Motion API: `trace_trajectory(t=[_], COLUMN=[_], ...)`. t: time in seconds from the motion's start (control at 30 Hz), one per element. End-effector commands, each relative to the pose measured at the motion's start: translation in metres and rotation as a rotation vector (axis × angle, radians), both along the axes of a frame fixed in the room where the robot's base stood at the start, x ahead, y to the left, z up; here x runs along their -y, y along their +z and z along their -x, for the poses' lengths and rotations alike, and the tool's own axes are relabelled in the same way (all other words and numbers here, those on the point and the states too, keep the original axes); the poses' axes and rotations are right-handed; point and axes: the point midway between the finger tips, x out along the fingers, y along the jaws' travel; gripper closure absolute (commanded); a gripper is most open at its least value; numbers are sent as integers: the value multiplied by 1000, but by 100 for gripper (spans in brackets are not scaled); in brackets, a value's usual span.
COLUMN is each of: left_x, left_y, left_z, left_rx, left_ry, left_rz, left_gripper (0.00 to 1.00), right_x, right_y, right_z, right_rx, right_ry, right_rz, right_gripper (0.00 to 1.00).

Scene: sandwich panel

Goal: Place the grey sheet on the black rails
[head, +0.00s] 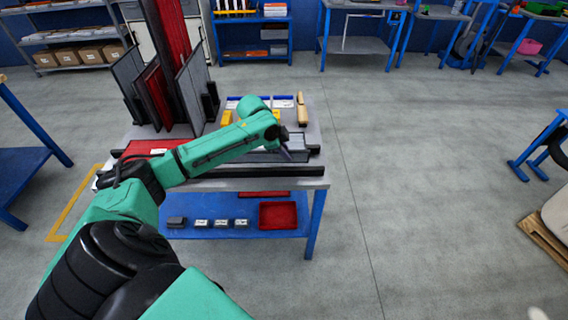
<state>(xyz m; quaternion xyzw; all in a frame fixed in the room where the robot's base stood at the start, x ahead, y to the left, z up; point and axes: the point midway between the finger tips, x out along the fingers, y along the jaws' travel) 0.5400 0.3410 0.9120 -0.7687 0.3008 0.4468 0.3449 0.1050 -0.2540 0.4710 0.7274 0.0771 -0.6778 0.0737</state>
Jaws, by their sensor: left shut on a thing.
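My left gripper (286,152) is over the right part of the workbench, shut at the edge of a grey sheet (262,156). The sheet lies about flat, low over the bench top, and my left arm hides much of it. Black rails show along the bench: a long one (250,171) near the front edge and a short dark piece (312,148) at the right. I cannot tell whether the sheet touches the rails. My right gripper is not in view.
Tall grey (192,88) and red (156,94) panels stand upright in a rack at the bench's left. A wooden-handled tool (302,108) and yellow blocks (227,118) lie at the back. The lower blue shelf holds a red tray (278,215).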

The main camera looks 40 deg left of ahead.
Motion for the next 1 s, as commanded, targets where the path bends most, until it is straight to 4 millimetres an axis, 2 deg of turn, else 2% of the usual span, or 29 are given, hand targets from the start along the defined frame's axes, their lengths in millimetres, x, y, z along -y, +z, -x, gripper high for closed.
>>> trace_trajectory(t=[0.03, 0.13, 0.33, 0.57, 0.6, 0.63, 0.67, 1.0], left_x=[0, -1, 0, 0, 0, 0, 0, -1], left_y=[-10, -26, -63, -70, -71, -71, -71, -68], left_z=[0, 0, 0, 0, 1, 1, 1, 1], left_rx=[0, 2, 2, 3, 0, -1, -1, 2], left_ry=[2, 1, 1, -1, 0, 0, 0, 0], left_rz=[-1, -1, -1, -2, -2, -2, -2, -3], left_gripper=[100, 100, 100, 100, 76, 65, 58, 58], right_x=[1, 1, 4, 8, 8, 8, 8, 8], right_y=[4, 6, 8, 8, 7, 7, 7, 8], right_z=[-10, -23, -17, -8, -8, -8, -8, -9], right_rx=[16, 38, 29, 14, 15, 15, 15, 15], right_ry=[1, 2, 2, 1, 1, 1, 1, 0], right_rz=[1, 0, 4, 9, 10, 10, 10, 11], right_gripper=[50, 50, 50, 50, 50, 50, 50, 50])
